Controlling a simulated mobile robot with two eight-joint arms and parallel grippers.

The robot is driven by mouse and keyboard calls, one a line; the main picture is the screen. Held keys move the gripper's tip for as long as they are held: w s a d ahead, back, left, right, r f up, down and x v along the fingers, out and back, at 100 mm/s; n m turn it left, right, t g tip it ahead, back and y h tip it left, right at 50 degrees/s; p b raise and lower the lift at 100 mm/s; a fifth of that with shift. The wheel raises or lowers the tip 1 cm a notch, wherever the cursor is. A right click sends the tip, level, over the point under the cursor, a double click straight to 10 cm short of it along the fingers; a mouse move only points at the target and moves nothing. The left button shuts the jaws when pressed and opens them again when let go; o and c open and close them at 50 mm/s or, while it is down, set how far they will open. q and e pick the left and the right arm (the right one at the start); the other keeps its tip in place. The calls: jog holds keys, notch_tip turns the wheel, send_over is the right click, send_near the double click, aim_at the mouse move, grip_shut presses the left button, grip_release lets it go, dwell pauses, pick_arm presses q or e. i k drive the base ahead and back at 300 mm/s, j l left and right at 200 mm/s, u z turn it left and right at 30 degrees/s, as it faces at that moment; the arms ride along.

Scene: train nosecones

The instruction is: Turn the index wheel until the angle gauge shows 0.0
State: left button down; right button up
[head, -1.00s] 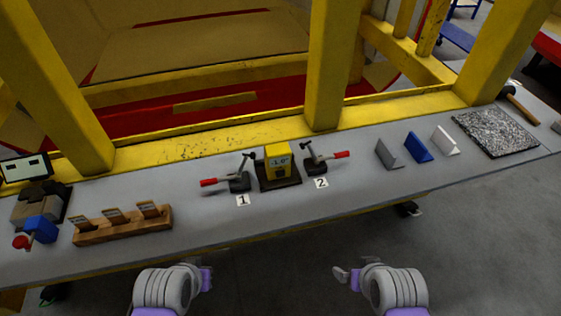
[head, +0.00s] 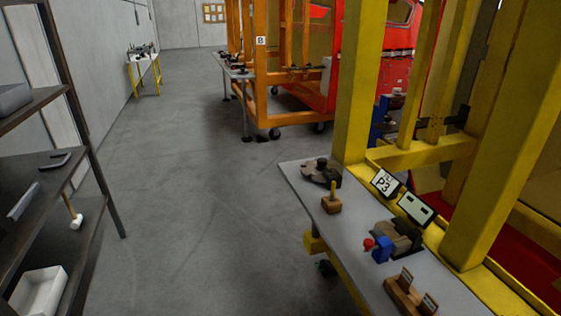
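A dark brown, roundish piece with a black knob (head: 321,170) sits at the far end of the grey bench (head: 352,264). I cannot tell whether it is the index wheel. A tilted black-framed panel with a pale face (head: 416,208) stands at the bench's back edge; no number is readable on it. A dark brown block fixture (head: 397,238) is in front of it, with a blue block and red knob (head: 380,248) beside it. The yellow angle gauge from the earlier view is out of frame. Neither of my grippers is in view.
A dark shelf (head: 60,204) stands left. Grey floor (head: 195,180) between is clear. Yellow posts rise behind the bench.

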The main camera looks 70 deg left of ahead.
aim_at(314, 169)
jog(key=j+u, duration=0.35)
jog(key=j, duration=0.15)
jog(key=i+j+u, duration=0.15)
jog(key=j+u, duration=0.2)
jog(key=j, duration=0.15)
jog(key=i+j+u, duration=0.1)
jog(key=j, duration=0.25)
jog(key=i+j, duration=0.1)
jog(key=j, duration=0.3)
jog(key=i+j+u, duration=0.15)
jog(key=j, duration=0.2)
jog(key=i+j, duration=0.15)
jog(key=j, duration=0.2)
jog(key=i+j+u, duration=0.15)
jog(key=j, duration=0.2)
